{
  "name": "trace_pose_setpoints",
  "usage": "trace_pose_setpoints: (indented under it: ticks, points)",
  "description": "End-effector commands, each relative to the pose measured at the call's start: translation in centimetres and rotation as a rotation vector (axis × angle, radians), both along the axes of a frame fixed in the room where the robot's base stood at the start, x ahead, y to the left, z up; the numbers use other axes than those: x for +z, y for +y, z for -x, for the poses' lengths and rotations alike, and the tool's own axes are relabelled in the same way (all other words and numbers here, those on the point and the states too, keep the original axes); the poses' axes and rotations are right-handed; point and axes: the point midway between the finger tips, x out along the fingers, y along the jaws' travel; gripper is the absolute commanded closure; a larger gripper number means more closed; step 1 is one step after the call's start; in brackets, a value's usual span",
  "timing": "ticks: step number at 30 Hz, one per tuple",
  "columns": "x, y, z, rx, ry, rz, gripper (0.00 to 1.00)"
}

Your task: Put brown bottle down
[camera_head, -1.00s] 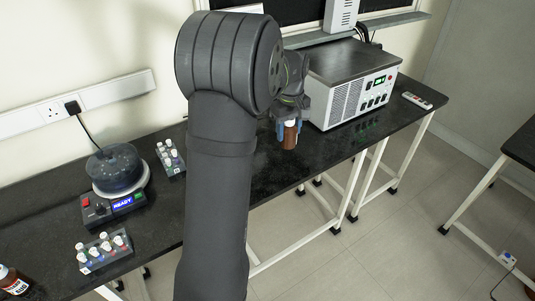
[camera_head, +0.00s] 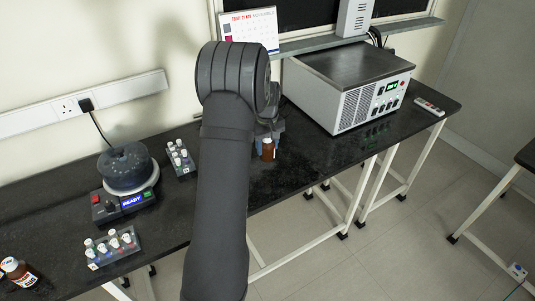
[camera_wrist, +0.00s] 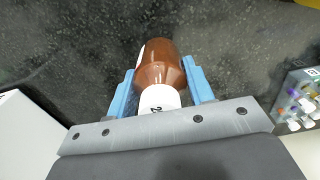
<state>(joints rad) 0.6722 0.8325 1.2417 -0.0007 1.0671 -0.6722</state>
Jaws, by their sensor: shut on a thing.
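The brown bottle (camera_head: 268,150) is upright in my gripper (camera_head: 267,140), over the black bench (camera_head: 300,152) left of the grey box-shaped instrument. In the wrist view the brown bottle (camera_wrist: 158,66) shows its brown shoulder and white cap, between the blue fingers of my gripper (camera_wrist: 160,82), which are shut on it. The bottle is at or very near the bench top; I cannot tell whether its base touches. My arm hides part of the bench behind it.
The grey instrument (camera_head: 350,95) stands to the right. To the left are a vial rack (camera_head: 180,160), a device with a round dark top (camera_head: 127,170), another vial rack (camera_head: 112,248) and a second brown bottle (camera_head: 18,271). The bench around the held bottle is clear.

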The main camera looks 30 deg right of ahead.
Motion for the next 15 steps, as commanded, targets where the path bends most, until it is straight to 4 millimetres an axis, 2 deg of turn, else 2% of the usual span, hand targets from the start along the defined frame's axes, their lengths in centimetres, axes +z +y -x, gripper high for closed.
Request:
trace_pose_setpoints:
  ticks: [9, 15]
  points:
    - [-3.8, 0.0, 0.0, -0.001, 0.001, -0.001, 0.8]
    - [-3.9, 0.0, 0.0, -0.001, 0.0, 0.0, 0.8]
